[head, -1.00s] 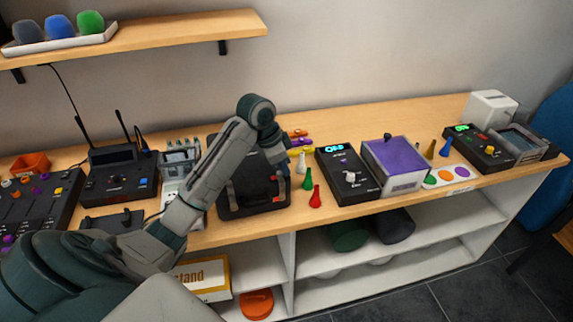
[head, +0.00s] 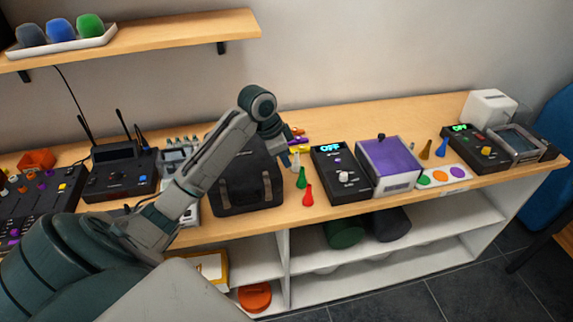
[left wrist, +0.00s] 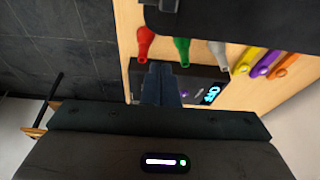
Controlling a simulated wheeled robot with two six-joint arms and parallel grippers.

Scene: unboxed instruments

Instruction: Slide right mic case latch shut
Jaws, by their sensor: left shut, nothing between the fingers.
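The black mic case (head: 238,185) stands on the table left of centre in the head view, with its top and front face showing. In the left wrist view, the shut fingers (left wrist: 162,84) point toward the table, and a dark edge of the case (left wrist: 205,22) spans the top. Whether they touch it is unclear. My right gripper is not in view.
Close to the right stand a green peg (head: 301,179) and a red peg (head: 308,196). Beyond are a black box with an OFF display (head: 340,178) and a purple-topped box (head: 390,165). A radio unit (head: 120,175) stands left. The table's front edge is near.

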